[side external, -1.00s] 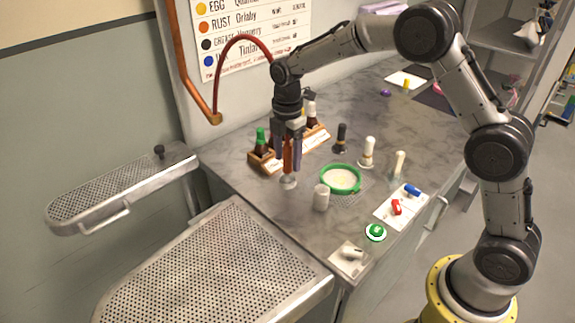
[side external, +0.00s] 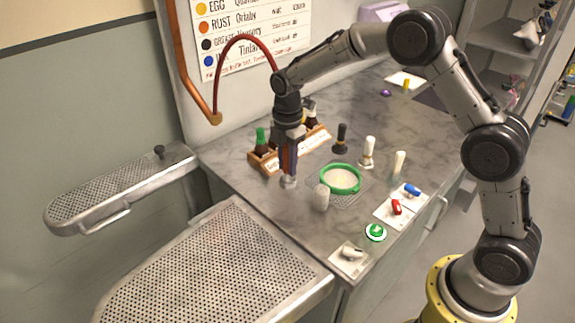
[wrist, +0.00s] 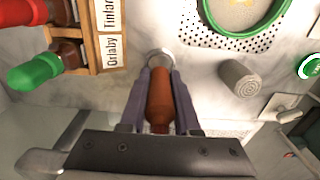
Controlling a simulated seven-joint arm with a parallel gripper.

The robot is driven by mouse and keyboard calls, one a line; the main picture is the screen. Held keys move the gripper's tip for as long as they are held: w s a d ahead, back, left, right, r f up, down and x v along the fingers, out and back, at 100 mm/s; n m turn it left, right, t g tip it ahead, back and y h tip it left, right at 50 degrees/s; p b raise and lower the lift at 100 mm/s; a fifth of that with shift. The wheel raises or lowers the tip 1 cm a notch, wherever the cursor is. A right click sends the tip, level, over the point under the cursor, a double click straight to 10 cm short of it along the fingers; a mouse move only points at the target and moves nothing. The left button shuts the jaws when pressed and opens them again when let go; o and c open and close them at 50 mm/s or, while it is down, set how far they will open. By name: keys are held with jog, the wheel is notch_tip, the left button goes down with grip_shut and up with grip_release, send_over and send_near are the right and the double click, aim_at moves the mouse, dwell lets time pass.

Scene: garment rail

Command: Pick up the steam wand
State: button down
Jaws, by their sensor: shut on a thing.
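The steam wand has an orange-brown handle (wrist: 159,101) and a round metal end (wrist: 160,57). In the wrist view the handle lies between the two dark fingers of my gripper (wrist: 160,80), which are shut on it. In the side view my gripper (side external: 288,165) points down over the bench, and its fingers mostly hide the handle. The wand's metal end (side external: 288,182) shows just below the fingertips, at or very near the bench top. I cannot tell whether it touches. A red hose (side external: 243,38) arches from the copper pipe toward my wrist.
A wooden rack (side external: 265,160) of bottles stands close behind my gripper. A perforated metal board (side external: 215,265) lies in front.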

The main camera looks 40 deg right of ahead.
aim_at(287, 154)
jog(key=shift+r, duration=0.2)
jog(key=shift+r, duration=0.25)
notch_tip(287, 154, up, 2)
jog(key=shift+r, duration=0.1)
jog(key=s+r, duration=1)
jog(key=s, duration=0.4)
jog(key=shift+d, duration=0.35)
